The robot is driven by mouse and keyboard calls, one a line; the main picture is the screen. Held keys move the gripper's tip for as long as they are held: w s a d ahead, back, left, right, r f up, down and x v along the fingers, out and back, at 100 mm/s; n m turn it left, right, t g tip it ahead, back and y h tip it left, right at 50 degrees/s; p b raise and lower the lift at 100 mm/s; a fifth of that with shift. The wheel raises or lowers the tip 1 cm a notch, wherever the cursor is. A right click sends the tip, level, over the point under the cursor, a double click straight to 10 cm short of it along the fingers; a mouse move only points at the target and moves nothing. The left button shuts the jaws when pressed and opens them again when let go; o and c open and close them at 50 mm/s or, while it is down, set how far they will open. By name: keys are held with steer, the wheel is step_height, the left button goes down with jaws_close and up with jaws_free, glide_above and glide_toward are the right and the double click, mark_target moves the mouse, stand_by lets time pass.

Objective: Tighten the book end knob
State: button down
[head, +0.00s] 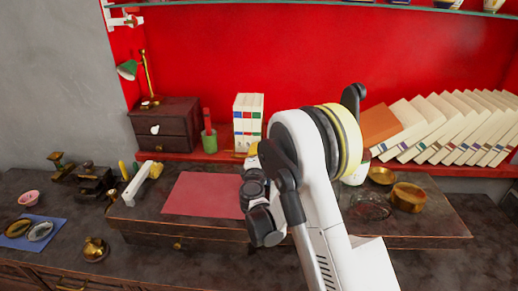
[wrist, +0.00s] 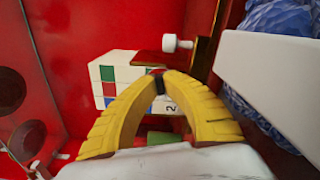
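A small white knob (wrist: 170,43) shows near the top of the wrist view, beside an upright brass-coloured piece (wrist: 203,55) that looks like the book end. White books with coloured squares (wrist: 110,78) lie beyond the fingers on the left. The same books (head: 248,118) stand on the red shelf in the head view. There my arm hides most of the gripper and the knob.
A green cup (head: 209,143) and a dark drawer box (head: 166,125) stand left of the books. Leaning books (head: 440,128) fill the right of the shelf. A white block (wrist: 268,65) and a blue textured thing (wrist: 275,18) are close right in the wrist view.

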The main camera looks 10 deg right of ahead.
steer(key=shift+m, duration=1.1)
steer(key=c, duration=1.6)
jaws_free()
steer(key=shift+o, duration=0.2)
steer(key=v, duration=0.7)
steer(key=shift+s, duration=0.25)
